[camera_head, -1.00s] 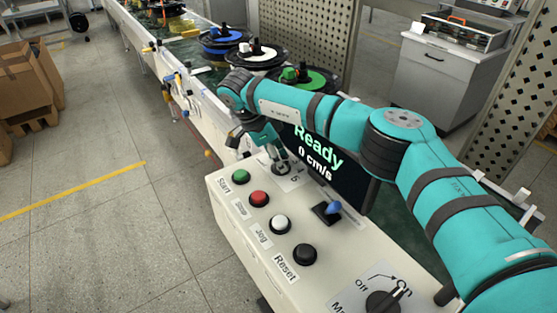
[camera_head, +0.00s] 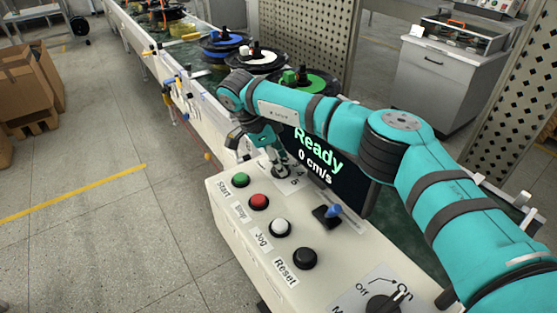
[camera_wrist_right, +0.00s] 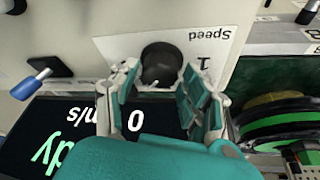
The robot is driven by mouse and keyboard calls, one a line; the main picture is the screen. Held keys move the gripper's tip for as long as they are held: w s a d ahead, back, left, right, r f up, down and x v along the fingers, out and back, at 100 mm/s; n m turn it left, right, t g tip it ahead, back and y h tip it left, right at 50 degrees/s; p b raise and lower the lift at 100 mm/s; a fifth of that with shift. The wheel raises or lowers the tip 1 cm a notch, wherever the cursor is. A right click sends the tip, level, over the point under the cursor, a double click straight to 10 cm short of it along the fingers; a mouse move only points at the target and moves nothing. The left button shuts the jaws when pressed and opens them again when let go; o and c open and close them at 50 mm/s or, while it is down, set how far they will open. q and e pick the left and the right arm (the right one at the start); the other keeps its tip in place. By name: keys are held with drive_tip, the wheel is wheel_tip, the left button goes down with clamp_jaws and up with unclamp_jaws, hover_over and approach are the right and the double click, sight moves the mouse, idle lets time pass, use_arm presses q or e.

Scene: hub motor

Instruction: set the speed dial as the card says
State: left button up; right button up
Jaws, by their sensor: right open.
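The speed dial is a round black knob (camera_wrist_right: 162,66) with a small white mark on its near side, in the right wrist view. It sits on a white plate (camera_wrist_right: 112,47) printed "Speed", with a "1" beside the knob. My right gripper (camera_wrist_right: 160,72) is open, its fingers on either side of the knob; I cannot tell whether they touch it. In the head view my right gripper (camera_head: 281,160) points down at the far end of the control panel (camera_head: 232,212), largely hiding the dial. A display (camera_head: 318,157) reads "Ready 0 cm/s". I see no separate instruction card.
The panel also carries green (camera_head: 241,180), red (camera_head: 259,201), white (camera_head: 280,227) and black (camera_head: 305,257) buttons, a blue-tipped lever (camera_head: 331,211) and an On/Off rotary switch (camera_head: 383,303). Reels (camera_head: 257,60) stand on the line behind. My right arm spans over the display.

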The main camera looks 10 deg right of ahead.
drive_tip(key=v, duration=1.1)
drive_tip(key=shift+a+r, duration=0.2)
drive_tip(key=shift+r, duration=0.15)
